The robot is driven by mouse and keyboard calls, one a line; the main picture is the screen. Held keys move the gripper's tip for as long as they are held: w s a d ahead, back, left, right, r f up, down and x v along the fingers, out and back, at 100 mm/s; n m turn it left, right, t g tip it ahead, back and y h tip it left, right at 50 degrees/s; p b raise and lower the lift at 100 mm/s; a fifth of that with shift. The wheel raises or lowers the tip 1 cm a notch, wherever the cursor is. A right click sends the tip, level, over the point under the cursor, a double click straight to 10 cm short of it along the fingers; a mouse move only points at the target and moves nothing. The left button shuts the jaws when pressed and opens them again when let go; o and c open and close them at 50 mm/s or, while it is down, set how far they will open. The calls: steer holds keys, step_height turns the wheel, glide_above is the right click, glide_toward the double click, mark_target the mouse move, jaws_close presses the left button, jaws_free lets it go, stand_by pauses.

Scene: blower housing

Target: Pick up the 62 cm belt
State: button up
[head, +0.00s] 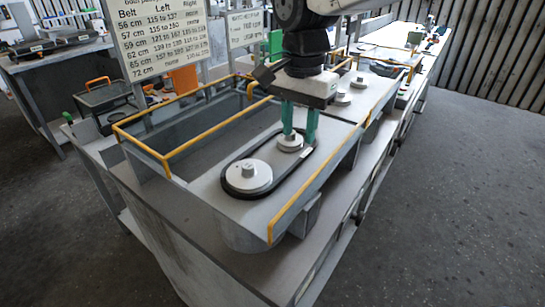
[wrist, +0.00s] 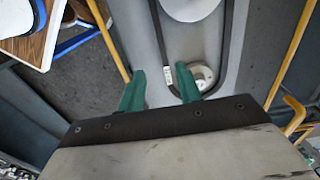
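A black belt (head: 290,174) lies in a loop around the large grey pulley (head: 248,176) and the small pulley (head: 290,144) on the housing's top plate. A small white tag shows on the belt in both views; its writing is too small to read. My gripper (head: 300,138) is open above the plate by the small pulley, its green fingers pointing down. In the wrist view, my gripper (wrist: 160,76) has the tagged strand of the belt (wrist: 158,35) between its fingers. The right finger overlaps the inside of the loop near the small pulley (wrist: 202,76). I cannot tell the finger height exactly.
Yellow rails (head: 205,133) edge the housing. A belt chart (head: 162,38) stands behind, with a 62 cm row. More small pulleys (head: 341,97) sit on the plate beyond my gripper. Open floor lies right.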

mark_target(294, 169)
steer(key=f, duration=0.7)
steer(key=shift+w+a+f, duration=0.1)
steer(key=shift+a+f, duration=0.1)
steer(key=shift+f, duration=0.1)
jaws_close()
